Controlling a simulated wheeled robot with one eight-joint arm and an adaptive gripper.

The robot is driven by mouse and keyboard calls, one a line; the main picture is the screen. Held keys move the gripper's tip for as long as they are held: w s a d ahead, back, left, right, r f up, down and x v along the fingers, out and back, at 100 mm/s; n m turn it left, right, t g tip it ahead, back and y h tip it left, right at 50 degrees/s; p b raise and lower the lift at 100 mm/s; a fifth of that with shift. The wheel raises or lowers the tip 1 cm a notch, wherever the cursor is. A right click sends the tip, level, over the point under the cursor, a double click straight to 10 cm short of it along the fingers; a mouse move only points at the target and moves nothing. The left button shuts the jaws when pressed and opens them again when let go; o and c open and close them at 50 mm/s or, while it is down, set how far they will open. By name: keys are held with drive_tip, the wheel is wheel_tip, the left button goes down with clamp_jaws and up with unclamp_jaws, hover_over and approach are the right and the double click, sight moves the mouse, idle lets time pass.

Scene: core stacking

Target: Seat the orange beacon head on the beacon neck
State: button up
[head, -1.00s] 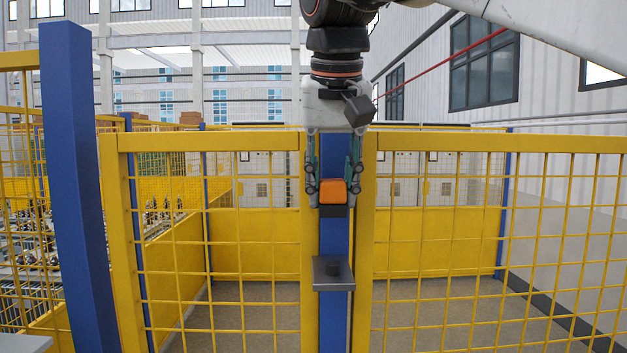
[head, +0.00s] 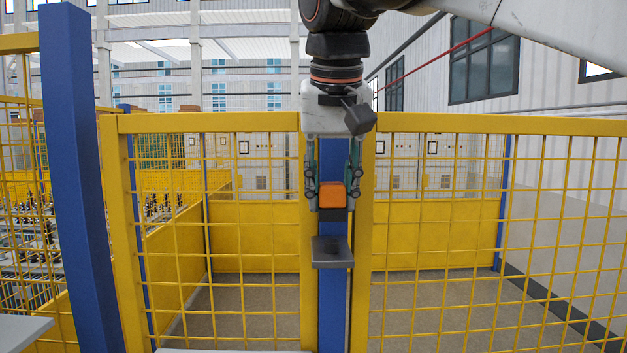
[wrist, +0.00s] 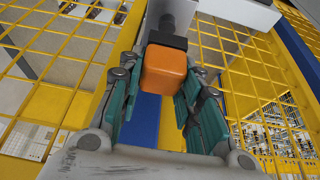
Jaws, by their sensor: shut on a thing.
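The orange beacon head (head: 332,195) is held between the fingers of my gripper (head: 332,192). A dark part sits just under the orange block and moves with it. Below stands a dark grey plate (head: 332,263) on a blue post, with the short dark beacon neck (head: 332,246) on top. The head hangs above the neck, roughly in line with it in the head view, with a gap between.
A yellow mesh fence (head: 450,240) stands around the blue post (head: 332,300). Another blue post (head: 75,180) stands at the left. The space directly around the plate's top looks clear.

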sight(332, 218)
drive_tip(key=shift+s+f+b, duration=0.15)
drive_tip(key=shift+f+b, duration=0.2)
drive_tip(key=shift+f, duration=0.7)
drive_tip(key=shift+p, duration=0.45)
idle(1.0)
drive_tip(key=shift+f+b, duration=0.75)
drive_tip(key=shift+f, duration=0.65)
drive_tip(key=o, duration=1.1)
drive_tip(key=shift+o, duration=0.2)
